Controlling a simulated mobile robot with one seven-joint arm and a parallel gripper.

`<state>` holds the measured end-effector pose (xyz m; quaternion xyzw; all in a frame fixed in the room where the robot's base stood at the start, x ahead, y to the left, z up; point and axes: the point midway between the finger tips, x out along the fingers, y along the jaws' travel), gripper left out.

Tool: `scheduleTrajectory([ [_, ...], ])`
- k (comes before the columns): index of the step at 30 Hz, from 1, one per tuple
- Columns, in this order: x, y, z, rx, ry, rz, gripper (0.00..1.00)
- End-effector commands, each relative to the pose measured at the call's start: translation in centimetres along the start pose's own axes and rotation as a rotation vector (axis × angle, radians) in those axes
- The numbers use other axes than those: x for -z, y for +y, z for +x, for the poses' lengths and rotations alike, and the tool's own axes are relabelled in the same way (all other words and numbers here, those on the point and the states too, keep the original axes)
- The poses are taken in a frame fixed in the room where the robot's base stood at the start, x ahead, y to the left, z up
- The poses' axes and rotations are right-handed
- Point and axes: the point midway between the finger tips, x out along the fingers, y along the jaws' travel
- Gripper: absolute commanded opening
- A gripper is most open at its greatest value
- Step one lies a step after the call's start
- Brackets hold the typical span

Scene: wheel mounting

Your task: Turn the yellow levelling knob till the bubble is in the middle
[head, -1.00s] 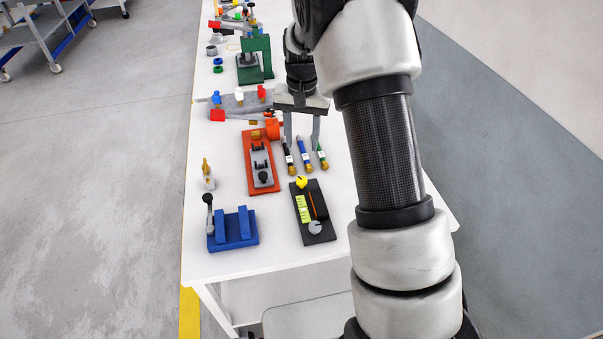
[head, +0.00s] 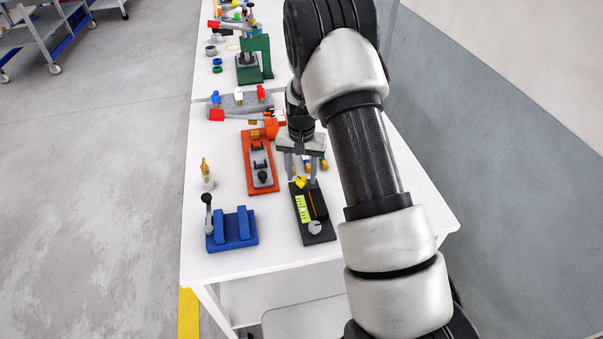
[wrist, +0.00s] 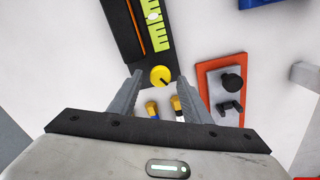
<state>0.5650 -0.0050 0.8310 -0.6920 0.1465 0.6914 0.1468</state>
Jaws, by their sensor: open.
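The black levelling plate (head: 322,236) lies on the white table. The yellow knob (head: 300,182) is at its far end, and shows in the wrist view (wrist: 160,76) with a dark pointer mark. The yellow-green level vial (head: 303,208) lies along the plate; in the wrist view (wrist: 158,32) the top edge cuts it off. A pale spot, seemingly the bubble (wrist: 153,15), shows there; its offset from the middle cannot be told. My gripper (head: 302,181) is open and empty. In the wrist view the knob appears between its fingertips (wrist: 160,76); the height gap is unclear.
An orange fixture (head: 264,188) stands left of the plate, and a blue block with a lever (head: 233,240) nearer the front. Several coloured-handled tools (head: 323,163) lie just behind my gripper. Bare table lies around the plate's near end.

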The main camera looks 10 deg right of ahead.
Motion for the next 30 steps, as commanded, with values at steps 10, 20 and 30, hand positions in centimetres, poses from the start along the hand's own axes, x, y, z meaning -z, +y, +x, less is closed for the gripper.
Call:
scheduleTrajectory([
  [10, -0.01, 0.00, -0.03, 0.000, 0.000, 0.000, 0.03],
  [20, 0.00, -0.11, 0.15, 0.002, 0.000, -0.326, 0.03],
  [30, -0.05, -0.18, -0.04, 0.000, -0.001, -0.439, 0.03],
])
